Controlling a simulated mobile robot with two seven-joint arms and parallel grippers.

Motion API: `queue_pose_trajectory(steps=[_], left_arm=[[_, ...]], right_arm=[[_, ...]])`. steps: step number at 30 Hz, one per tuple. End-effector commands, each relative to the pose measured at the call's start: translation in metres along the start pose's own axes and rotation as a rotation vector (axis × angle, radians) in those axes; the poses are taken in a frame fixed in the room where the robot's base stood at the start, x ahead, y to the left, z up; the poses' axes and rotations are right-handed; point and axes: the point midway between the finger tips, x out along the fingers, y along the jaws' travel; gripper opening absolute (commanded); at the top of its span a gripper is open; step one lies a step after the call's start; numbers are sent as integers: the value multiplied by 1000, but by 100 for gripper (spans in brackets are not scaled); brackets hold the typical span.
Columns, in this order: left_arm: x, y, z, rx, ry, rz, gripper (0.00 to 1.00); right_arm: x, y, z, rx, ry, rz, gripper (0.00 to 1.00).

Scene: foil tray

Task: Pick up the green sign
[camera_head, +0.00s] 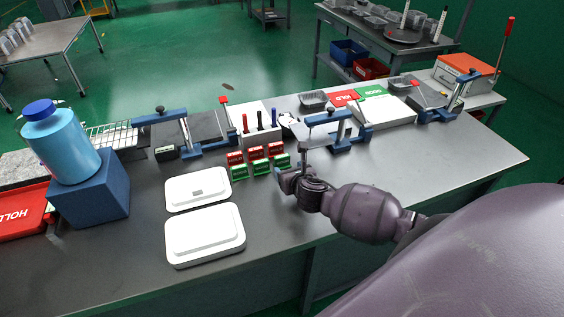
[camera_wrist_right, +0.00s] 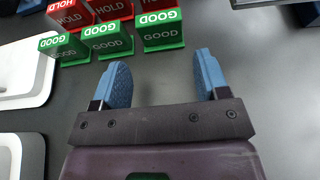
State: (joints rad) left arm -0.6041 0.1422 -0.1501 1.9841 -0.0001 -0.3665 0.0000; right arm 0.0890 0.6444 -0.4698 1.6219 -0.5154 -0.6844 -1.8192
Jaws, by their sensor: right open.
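Three small green GOOD signs stand in a row on the grey table: left (camera_head: 239,173), middle (camera_head: 261,168) and right (camera_head: 281,161). In the right wrist view the left (camera_wrist_right: 64,48), middle (camera_wrist_right: 107,41) and right (camera_wrist_right: 160,32) ones lie ahead of the fingers. My right gripper (camera_head: 288,180) is open and empty. Its blue fingertips (camera_wrist_right: 163,76) are just short of the row, closest to the right sign, and touch none. My left gripper is not in view.
Small red HOLD signs (camera_head: 257,153) stand directly behind the green ones. White scales (camera_head: 204,235) lie to the left. A white holder with markers (camera_head: 260,130) and a blue clamp fixture (camera_head: 345,135) stand behind. The table right of the gripper is clear.

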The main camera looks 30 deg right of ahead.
Motion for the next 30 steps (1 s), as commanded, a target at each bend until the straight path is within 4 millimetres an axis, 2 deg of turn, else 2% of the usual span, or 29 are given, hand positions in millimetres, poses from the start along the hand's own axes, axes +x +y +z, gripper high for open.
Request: queue_pose_trajectory(steps=[12,23,26,30], left_arm=[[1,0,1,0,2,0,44],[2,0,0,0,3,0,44],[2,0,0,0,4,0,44],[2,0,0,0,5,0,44]], right_arm=[[45,-2,6,1,0,-2,68],[52,-2,7,1,0,0,68],[52,-2,7,1,0,0,56],[52,-2,7,1,0,-1,34]])
